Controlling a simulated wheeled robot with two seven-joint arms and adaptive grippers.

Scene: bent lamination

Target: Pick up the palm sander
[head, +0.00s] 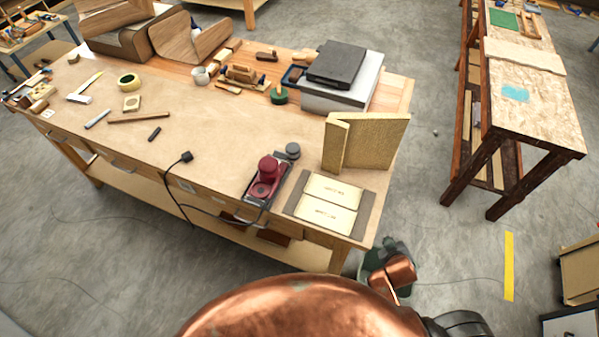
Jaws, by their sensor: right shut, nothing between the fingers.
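The palm sander (266,178) is red with a dark base. It sits in a dark shallow tray at the front edge of the workbench (210,130), right of the middle. A black cord runs from it over the front edge, with a plug (187,157) lying on the bench to the left. My right gripper (388,256) is off the bench's front right corner, lower right of the sander and apart from it. It is shut and empty, partly covered by my copper-coloured arm. My left gripper is not in view.
Sandpaper sheets (326,203) lie right of the sander, with an upright tan board (362,143) behind them. A small dark round item (292,151) stands beside the sander. Stacked boxes (340,79) and bent wood pieces (187,45) stand farther back. The bench left of the sander is mostly clear.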

